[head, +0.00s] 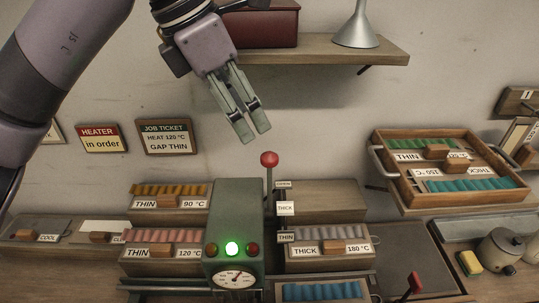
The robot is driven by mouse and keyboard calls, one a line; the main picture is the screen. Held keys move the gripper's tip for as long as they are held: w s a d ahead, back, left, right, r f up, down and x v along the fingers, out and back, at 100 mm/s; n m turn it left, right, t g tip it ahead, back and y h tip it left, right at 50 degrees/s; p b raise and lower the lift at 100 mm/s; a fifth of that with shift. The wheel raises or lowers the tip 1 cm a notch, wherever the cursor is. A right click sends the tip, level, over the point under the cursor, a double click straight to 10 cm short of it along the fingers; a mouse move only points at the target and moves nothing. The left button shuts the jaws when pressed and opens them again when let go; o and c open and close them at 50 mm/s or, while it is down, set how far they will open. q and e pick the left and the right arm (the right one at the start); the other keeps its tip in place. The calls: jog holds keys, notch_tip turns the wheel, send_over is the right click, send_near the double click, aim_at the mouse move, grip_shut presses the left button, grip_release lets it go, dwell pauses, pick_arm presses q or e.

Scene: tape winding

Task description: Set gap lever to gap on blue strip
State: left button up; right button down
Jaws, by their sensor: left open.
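The gap lever (269,159) has a red ball knob on a thin upright rod, beside the green machine (236,215). Its knob stands a little above the OPEN label (283,184). The THICK label (285,208) and THIN label (287,237) sit lower on the same scale. The job ticket (167,137) on the wall reads HEAT 120 °C, GAP THIN. A tray of blue strips (320,291) lies at the bottom edge, partly cut off. My left gripper (256,133) is open and empty, pointing down just above the knob, apart from it in the picture. My right gripper is not in view.
A wall shelf (325,50) with a funnel (357,27) is behind my left gripper. Strip trays flank the machine, including THIN 90 °C (169,201) and THICK 180 °C (328,248). A second red-topped lever (414,283) stands at lower right. A wooden tray (450,172) holds teal strips.

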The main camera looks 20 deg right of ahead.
aim_at(267, 154)
pick_arm(q)
jog(key=p+x, duration=0.2)
jog(key=x, duration=0.9)
jog(key=shift+w, duration=0.15)
jog(key=shift+w+d+f, duration=0.1)
jog(key=shift+d+f, duration=0.05)
jog(key=shift+f, duration=0.35)
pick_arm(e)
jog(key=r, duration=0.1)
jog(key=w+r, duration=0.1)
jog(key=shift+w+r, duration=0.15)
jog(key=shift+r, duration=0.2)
pick_arm(q)
grip_shut()
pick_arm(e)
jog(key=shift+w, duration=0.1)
